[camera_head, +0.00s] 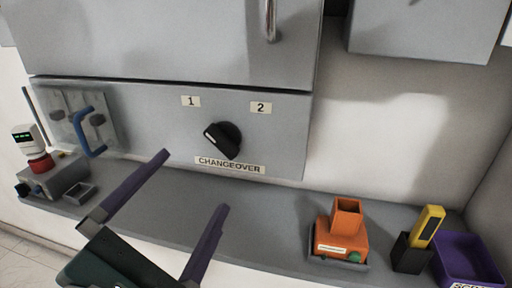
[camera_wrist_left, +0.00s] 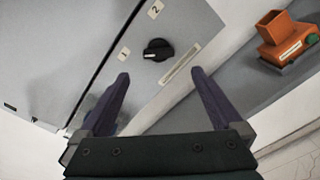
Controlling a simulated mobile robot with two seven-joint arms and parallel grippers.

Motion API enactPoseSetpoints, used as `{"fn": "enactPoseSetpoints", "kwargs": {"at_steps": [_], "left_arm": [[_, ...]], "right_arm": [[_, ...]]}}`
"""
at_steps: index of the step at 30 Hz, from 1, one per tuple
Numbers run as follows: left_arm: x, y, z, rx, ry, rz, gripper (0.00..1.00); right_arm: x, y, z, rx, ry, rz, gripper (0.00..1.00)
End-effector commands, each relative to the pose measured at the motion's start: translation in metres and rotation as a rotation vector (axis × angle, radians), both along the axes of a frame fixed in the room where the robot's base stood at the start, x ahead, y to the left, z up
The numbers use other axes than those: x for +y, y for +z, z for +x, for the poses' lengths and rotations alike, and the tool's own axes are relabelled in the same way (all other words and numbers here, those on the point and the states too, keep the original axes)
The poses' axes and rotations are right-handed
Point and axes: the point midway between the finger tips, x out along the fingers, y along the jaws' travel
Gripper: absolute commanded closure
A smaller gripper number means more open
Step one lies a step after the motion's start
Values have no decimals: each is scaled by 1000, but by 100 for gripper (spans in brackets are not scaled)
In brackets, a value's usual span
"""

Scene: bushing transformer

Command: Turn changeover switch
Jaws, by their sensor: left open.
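The changeover switch (camera_head: 223,140) is a black rotary knob on the grey cabinet panel, above a "CHANGEOVER" label (camera_head: 230,165). The labels "1" (camera_head: 190,101) and "2" (camera_head: 261,107) sit above it to the left and right. The knob's white mark is at its left end, on the side of "1". My left gripper (camera_head: 194,180) is open and empty, its two purple fingers pointing up toward the panel, below and in front of the knob. In the left wrist view the knob (camera_wrist_left: 157,50) lies beyond and between the fingertips (camera_wrist_left: 160,75), apart from them. My right gripper is not in view.
A grey shelf (camera_head: 275,205) runs below the panel. On it stand an orange device (camera_head: 340,240), a yellow and black tool (camera_head: 428,228) and a purple bin (camera_head: 468,262) at right. A red and white device (camera_head: 32,148) and a blue handle (camera_head: 88,132) are at left.

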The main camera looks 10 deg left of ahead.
Motion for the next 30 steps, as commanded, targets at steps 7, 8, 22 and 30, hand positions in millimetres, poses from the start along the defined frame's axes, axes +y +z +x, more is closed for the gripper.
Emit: {"fn": "enactPoseSetpoints", "kwargs": {"at_steps": [7, 8, 22, 30], "left_arm": [[-1, 5, 38, -5, 2, 0, 0], [-1, 5, 43, -5, 2, 0, 0], [-3, 3, 96, -3, 0, 2, 0], [-3, 3, 96, -3, 0, 2, 3]], "right_arm": [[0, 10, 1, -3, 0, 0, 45], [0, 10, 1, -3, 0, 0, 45], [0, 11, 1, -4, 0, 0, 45], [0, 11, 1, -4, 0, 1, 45]]}}
